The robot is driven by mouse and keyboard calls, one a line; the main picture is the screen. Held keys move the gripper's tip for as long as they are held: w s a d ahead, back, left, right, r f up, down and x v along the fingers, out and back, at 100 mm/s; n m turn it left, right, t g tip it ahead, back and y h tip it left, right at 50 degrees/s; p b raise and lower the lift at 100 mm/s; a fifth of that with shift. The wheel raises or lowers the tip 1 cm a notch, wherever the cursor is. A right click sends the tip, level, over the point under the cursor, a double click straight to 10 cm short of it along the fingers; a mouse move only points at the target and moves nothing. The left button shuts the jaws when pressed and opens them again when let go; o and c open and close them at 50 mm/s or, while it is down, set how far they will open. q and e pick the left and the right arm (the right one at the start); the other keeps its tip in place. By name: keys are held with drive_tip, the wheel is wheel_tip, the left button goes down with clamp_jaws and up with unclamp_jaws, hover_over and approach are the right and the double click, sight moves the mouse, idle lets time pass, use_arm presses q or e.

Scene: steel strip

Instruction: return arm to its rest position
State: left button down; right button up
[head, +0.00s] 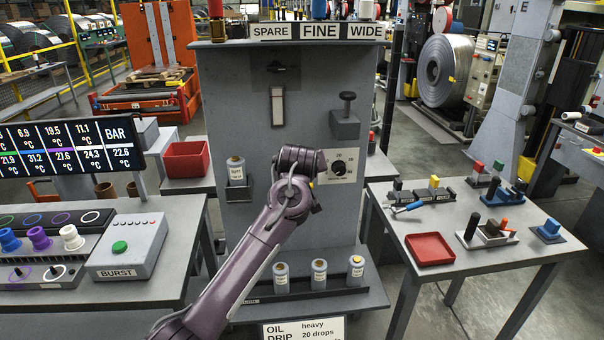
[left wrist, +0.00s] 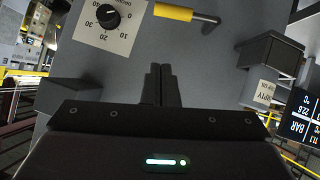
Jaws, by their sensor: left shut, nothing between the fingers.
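My left arm (head: 255,250) comes in from the lower left and reaches up to the grey upright panel (head: 235,110). Its wrist is in front of the panel, left of the dial (head: 339,168); the fingers cannot be made out there. In the left wrist view, my left gripper (left wrist: 160,70) is shut and empty, its fingers close together before the grey panel. The numbered dial also shows there (left wrist: 109,15), beside a rod with a yellow sleeve (left wrist: 173,12). My right gripper is in neither view.
A holder with a labelled bottle (head: 236,168) is left of my wrist. Several bottles stand on the lower shelf (head: 375,295). A bench with the BURST box (head: 127,247) is at left. A table with a red tray (head: 430,249) and tools is at right.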

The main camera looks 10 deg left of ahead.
use_arm(q)
drive_tip(key=shift+s+r, duration=0.25)
drive_tip(key=shift+s, duration=0.2)
